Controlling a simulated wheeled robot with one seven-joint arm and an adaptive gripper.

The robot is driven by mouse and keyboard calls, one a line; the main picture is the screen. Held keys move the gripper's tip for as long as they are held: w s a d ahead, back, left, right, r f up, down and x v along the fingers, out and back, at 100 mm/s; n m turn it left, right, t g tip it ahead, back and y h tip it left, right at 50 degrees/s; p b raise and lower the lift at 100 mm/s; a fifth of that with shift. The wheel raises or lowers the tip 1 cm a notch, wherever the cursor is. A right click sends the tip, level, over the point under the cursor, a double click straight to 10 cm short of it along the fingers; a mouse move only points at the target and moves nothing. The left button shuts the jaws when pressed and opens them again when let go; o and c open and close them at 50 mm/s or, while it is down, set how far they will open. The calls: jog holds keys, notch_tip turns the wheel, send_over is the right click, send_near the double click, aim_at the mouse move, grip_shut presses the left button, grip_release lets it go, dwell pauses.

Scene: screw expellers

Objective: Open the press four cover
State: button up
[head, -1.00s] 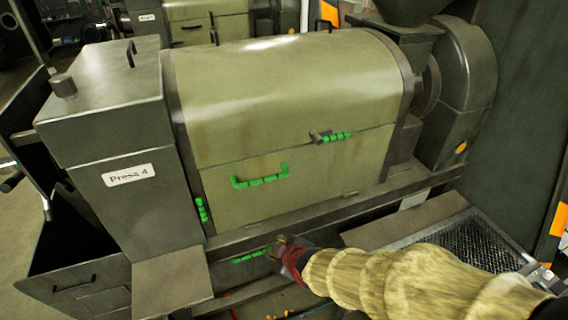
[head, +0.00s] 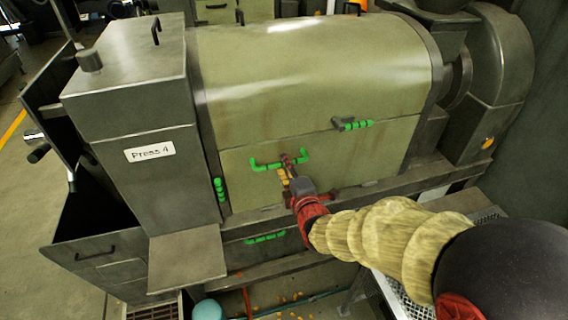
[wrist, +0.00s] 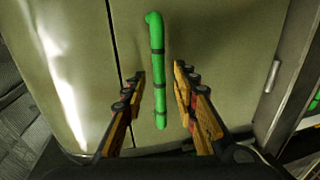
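Press 4 (head: 150,153) has a worn olive cover, with a curved upper part (head: 310,75) and a lower panel (head: 350,160) meeting at a seam. The cover is closed. A green bar handle (head: 263,166) is on the lower panel, and it shows upright in the wrist view (wrist: 157,60). A latch with a green grip (head: 356,125) sits at the seam to the right. My gripper (head: 287,170) is at the bar handle. In the wrist view its fingers (wrist: 159,75) are open, one on each side of the handle, with visible gaps. Nothing is gripped.
A small green handle (head: 219,189) is at the panel's left edge, and another (head: 265,238) is on the dark part below. A grey sloped plate (head: 187,258) juts out at the lower left. A metal mesh tray (head: 398,292) lies beneath my arm.

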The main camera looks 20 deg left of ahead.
jog(key=shift+x, duration=1.2)
jog(key=shift+c, duration=0.8)
grip_shut()
